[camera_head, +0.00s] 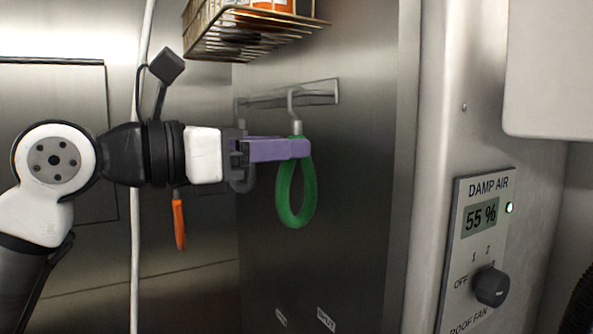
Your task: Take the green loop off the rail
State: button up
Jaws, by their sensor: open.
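The green loop (282,200) hangs from a pale hook on the metal rail (322,92) on the steel wall. My gripper (304,148) reaches in from the left, level with the top of the loop. Its purple fingers are open and overlap the top of the loop and the base of the hook in this view. The fingers hide the loop's very top, and I cannot tell whether they touch it. The loop hangs straight down below the fingers.
A grey loop (246,181) hangs partly hidden behind my gripper. An orange-handled item (179,222) hangs further left, near a white cable (135,240). A wire basket (215,42) sits above the rail. A control panel (476,250) is at the right.

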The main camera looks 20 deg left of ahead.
jog(key=shift+x, duration=1.3)
grip_shut()
jog(key=shift+r, duration=0.15)
